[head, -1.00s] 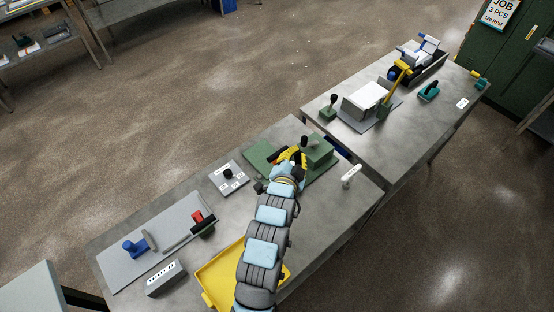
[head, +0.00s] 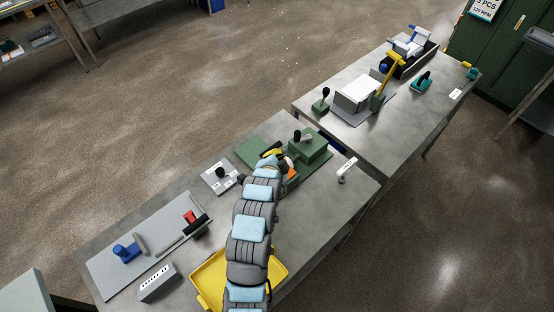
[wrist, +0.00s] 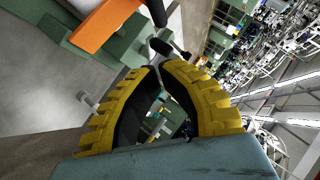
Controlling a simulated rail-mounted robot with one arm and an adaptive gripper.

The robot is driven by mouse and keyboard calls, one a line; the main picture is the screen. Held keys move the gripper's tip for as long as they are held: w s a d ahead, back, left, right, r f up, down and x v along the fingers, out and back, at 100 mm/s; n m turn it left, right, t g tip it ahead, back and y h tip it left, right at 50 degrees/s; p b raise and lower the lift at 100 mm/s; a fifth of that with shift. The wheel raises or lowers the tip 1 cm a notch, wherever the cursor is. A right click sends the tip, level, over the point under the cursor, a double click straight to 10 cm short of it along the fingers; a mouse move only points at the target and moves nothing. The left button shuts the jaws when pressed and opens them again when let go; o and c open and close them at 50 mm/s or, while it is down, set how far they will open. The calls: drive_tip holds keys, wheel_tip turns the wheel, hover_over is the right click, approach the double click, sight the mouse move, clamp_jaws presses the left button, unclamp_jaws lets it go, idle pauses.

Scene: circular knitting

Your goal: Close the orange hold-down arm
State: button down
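The orange hold-down arm (head: 292,172) shows as a small orange patch on the green fixture (head: 312,146), mostly hidden behind my arm in the head view. In the wrist view the orange arm (wrist: 105,24) is a flat bar slanting across the upper left, beside green blocks. My gripper (wrist: 157,67) has yellow ribbed fingers with black pads; their tips come together with nothing visible between them. A black-knobbed lever (wrist: 160,46) appears just beyond the tips; I cannot tell whether they touch. In the head view my gripper (head: 272,155) is at the fixture's near left side, partly hidden.
A yellow tray (head: 207,283) lies under my arm. A small plate with a black knob (head: 222,177) stands left of the fixture, and a white-labelled post (head: 347,170) stands right. A grey board (head: 110,277) carries blue and red parts. The second table has more fixtures.

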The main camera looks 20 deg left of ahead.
drive_tip(key=x, duration=0.6)
drive_tip(key=shift+a, duration=0.1)
drive_tip(key=shift+w+a+f+p, duration=0.2)
drive_tip(key=shift+a+f, duration=0.35)
drive_tip(key=shift+f, duration=0.2)
drive_tip(key=shift+w+a+f+p, duration=0.1)
drive_tip(key=shift+w+a+f, duration=0.15)
drive_tip(key=shift+a+f, duration=0.4)
drive_tip(key=shift+d, duration=0.1)
